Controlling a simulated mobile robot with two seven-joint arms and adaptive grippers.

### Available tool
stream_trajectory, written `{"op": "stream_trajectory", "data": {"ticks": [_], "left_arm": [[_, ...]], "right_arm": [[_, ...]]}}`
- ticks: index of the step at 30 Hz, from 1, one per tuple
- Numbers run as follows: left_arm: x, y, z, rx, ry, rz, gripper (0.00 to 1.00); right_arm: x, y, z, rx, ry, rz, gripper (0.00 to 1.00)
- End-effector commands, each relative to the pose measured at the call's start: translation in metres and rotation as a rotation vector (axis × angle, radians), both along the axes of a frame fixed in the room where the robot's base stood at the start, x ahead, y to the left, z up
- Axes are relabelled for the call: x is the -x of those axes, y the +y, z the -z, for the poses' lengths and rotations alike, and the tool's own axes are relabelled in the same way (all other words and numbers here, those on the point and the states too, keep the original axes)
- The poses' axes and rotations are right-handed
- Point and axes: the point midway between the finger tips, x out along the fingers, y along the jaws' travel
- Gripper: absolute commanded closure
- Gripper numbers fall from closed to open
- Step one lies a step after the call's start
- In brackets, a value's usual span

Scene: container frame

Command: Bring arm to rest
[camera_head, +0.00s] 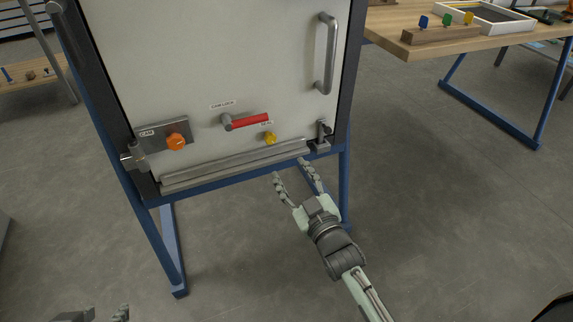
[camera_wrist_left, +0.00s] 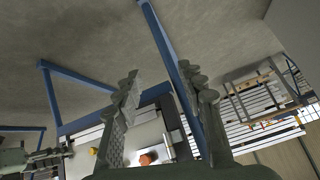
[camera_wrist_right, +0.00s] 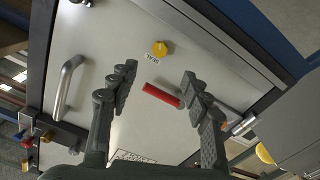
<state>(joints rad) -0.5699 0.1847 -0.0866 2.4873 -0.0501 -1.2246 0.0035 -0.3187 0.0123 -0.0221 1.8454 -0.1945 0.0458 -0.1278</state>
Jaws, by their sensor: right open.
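My right gripper (camera_head: 290,170) is open and empty, below and in front of the lower right part of the white panel (camera_head: 220,60). In the right wrist view its fingers (camera_wrist_right: 160,75) are spread, with the red cam lock handle (camera_wrist_right: 162,95) and the yellow seal knob (camera_wrist_right: 160,48) showing beyond them. My left gripper (camera_head: 100,315) shows only its tips at the bottom left edge of the head view. In the left wrist view its fingers (camera_wrist_left: 160,78) are apart with nothing between them, and an orange knob (camera_wrist_left: 147,158) shows beyond.
The panel stands in a blue frame (camera_head: 347,185). It bears a vertical handle (camera_head: 325,52), an orange knob (camera_head: 176,141), a red handle (camera_head: 250,120) and a grey bottom rail (camera_head: 235,165). A wooden table (camera_head: 440,45) stands at the upper right.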

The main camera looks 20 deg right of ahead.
Motion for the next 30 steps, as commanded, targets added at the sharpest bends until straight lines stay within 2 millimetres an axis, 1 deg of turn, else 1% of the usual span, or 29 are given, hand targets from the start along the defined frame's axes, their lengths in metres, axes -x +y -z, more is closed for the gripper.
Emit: {"op": "stream_trajectory", "data": {"ticks": [16,18,20,23,24,26,27,29,30], "left_arm": [[0.0,0.0,0.0,0.0,0.003,0.0,0.6],[0.001,0.002,0.004,-0.003,0.018,-0.004,0.6],[0.002,0.005,0.012,-0.008,0.046,-0.011,0.6],[0.007,0.014,0.032,-0.02,0.115,-0.028,0.6],[0.01,0.018,0.043,-0.026,0.15,-0.036,0.6],[0.016,0.025,0.059,-0.035,0.201,-0.05,0.6],[0.021,0.029,0.069,-0.04,0.234,-0.058,0.6],[0.027,0.036,0.083,-0.047,0.279,-0.07,0.6],[0.032,0.039,0.091,-0.05,0.307,-0.077,0.6]], "right_arm": [[0.002,-0.001,0.001,-0.002,0.01,0.001,0.51],[0.005,-0.004,0.008,-0.004,0.056,0.008,0.51],[0.011,-0.009,0.02,-0.009,0.137,0.021,0.51],[0.034,-0.023,0.053,-0.024,0.351,0.055,0.51],[0.049,-0.029,0.068,-0.032,0.453,0.073,0.51],[0.075,-0.037,0.089,-0.04,0.61,0.102,0.51],[0.095,-0.042,0.102,-0.045,0.713,0.121,0.51],[0.126,-0.049,0.117,-0.048,0.856,0.151,0.51],[0.146,-0.053,0.124,-0.05,0.944,0.169,0.51]]}}
